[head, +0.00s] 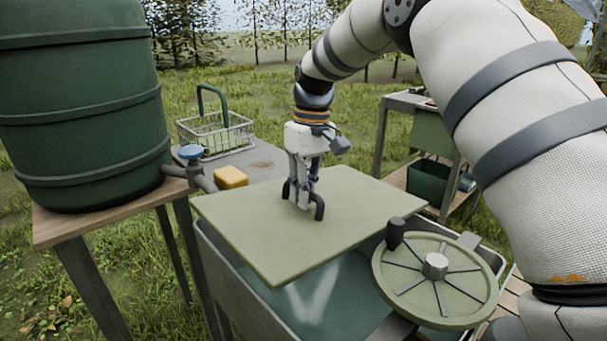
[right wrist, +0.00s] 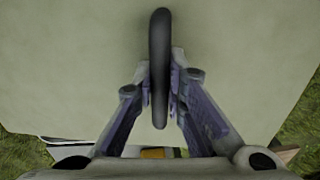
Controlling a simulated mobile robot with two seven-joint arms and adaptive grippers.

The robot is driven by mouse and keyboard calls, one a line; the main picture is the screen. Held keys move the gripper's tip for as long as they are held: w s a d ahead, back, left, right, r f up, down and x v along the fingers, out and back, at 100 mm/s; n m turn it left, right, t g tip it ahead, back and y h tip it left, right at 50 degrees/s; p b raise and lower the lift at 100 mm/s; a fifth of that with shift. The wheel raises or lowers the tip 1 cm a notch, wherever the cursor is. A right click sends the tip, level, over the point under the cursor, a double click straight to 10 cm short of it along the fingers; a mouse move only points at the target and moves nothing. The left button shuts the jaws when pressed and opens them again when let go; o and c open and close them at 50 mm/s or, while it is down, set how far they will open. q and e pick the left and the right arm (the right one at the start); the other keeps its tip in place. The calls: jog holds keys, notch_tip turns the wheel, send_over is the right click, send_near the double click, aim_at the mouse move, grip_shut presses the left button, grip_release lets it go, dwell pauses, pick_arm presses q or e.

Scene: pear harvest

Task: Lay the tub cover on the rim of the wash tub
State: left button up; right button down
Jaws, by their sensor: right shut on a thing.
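The tub cover (head: 270,235) is a flat, pale green square panel with a dark arched handle (head: 319,207) at its middle. My right gripper (head: 303,203) is shut on that handle from above. In the right wrist view the handle (right wrist: 160,70) stands between the two fingers, with the cover (right wrist: 70,70) filling most of the picture behind it. The wash tub (head: 225,275) is a grey metal basin with a blue-green inside, under the cover. The cover lies over its far part, and the near part of the tub is open. I cannot tell whether the cover touches the rim. My left gripper is not in view.
A green wheel with a dark knob (head: 435,280) sits at the tub's near right. A large green barrel (head: 80,100) with a blue-handled tap (head: 191,153) stands on a table at left. A yellow block (head: 231,177) and wire basket (head: 215,132) are behind the cover.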

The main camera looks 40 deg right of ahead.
notch_tip(320, 180, down, 7)
jog(key=shift+r+b, duration=0.2)
jog(key=shift+b, duration=0.15)
jog(key=shift+d+f, duration=0.15)
jog(key=shift+f, duration=0.3)
dwell(0.4)
jog(key=c, duration=1.6)
grip_release()
jog(key=shift+o, duration=0.2)
jog(key=shift+s, duration=0.1)
